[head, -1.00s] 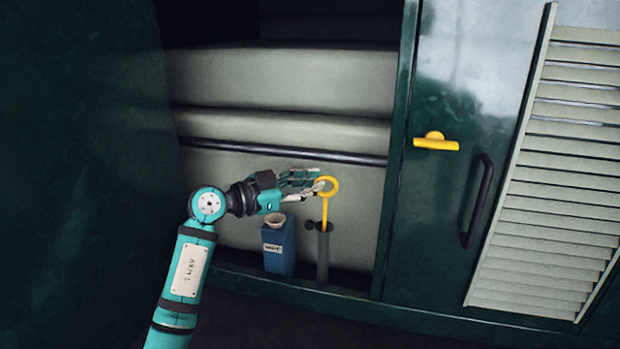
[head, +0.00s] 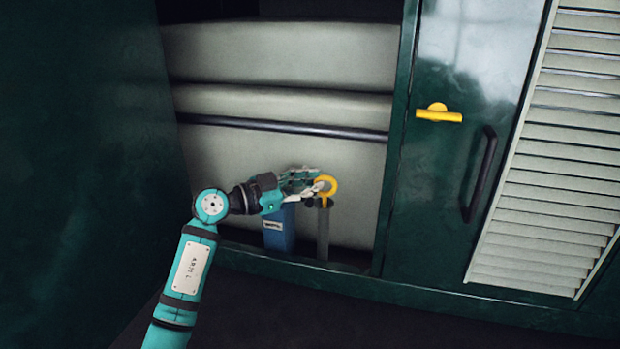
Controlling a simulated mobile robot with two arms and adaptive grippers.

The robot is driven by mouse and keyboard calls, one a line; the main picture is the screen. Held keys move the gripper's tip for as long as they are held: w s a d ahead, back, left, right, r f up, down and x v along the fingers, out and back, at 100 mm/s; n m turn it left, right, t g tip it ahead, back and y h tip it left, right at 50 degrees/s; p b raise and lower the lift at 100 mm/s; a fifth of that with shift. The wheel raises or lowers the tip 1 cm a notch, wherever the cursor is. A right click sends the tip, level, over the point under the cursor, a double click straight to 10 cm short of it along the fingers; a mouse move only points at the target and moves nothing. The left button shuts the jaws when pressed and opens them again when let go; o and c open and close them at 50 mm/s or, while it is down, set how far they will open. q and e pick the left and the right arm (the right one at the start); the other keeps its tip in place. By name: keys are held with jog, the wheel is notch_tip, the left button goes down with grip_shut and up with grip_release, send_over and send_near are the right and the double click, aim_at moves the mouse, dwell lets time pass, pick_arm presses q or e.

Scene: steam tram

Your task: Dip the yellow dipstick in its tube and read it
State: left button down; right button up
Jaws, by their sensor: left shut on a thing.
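The yellow dipstick (head: 332,187) has a ring handle, and only a short piece of its rod shows below the ring. The rod goes down into the grey upright tube (head: 323,234), with the ring just above the tube's top. My left gripper (head: 318,185) comes in from the left and is shut on the dipstick at its ring. The rod's lower part is hidden inside the tube. My right gripper is not in view.
A blue container (head: 279,235) with a label stands just left of the tube, partly under my left gripper. A dark rail (head: 260,124) crosses the grey boiler casing behind. A green door with a yellow handle (head: 438,114) and a louvred panel is at the right.

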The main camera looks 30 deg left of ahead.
pick_arm(q)
jog(key=shift+f, duration=0.65)
dwell(0.3)
